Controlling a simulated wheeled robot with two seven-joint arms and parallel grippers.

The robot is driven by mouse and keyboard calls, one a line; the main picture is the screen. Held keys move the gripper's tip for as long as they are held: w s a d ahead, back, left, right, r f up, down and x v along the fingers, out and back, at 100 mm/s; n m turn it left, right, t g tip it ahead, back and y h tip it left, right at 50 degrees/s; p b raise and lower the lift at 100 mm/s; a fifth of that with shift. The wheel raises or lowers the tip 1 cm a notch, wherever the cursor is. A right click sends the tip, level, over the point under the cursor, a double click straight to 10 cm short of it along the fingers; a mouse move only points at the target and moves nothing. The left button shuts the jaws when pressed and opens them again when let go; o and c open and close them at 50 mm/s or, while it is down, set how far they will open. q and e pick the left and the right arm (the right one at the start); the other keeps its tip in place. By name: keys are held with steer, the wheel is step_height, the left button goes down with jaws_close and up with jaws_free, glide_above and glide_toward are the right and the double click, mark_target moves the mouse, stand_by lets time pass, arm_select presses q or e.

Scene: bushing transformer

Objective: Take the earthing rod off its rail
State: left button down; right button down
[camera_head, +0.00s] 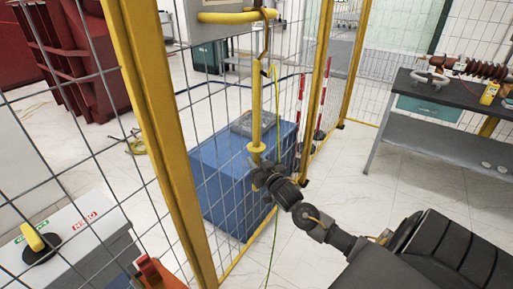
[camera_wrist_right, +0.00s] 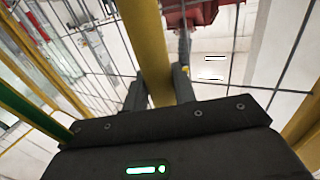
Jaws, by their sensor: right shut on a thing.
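The earthing rod (camera_head: 257,105) is a yellow, near-upright pole with a collar near its lower end, in front of the mesh fence. Its top is by the thick yellow rail (camera_head: 237,16); I cannot tell whether it still touches the rail. My right gripper (camera_head: 262,172) is at the rod's lower end, just below the collar. In the right wrist view the rod (camera_wrist_right: 146,45) runs between the fingers of my right gripper (camera_wrist_right: 160,90), which is shut on it. A thin green-yellow lead (camera_head: 276,215) hangs beside the rod. My left gripper is not in view.
A yellow-framed mesh fence (camera_head: 165,130) stands close on the left. A workbench (camera_head: 440,135) with a brown insulator stands at the right. A grey cabinet (camera_head: 75,240) with a yellow-handled switch is at lower left.

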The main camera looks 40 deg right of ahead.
mark_target(258, 155)
steer(key=shift+r, duration=0.65)
steer(key=shift+s+a+r+b, duration=0.15)
steer(key=shift+r+b, duration=0.35)
steer(key=shift+r, duration=0.75)
steer(key=s+r, duration=0.1)
steer(key=s+a+r, duration=0.1)
steer(key=r, duration=0.1)
steer(key=s+r, duration=0.2)
steer(key=shift+a+r, duration=0.15)
steer(key=shift+a, duration=0.25)
steer(key=s+a+r, duration=0.4)
steer(key=s, duration=0.4)
steer(key=shift+s, duration=0.2)
steer(key=shift+r+p, duration=0.15)
steer(key=shift+p, duration=0.2)
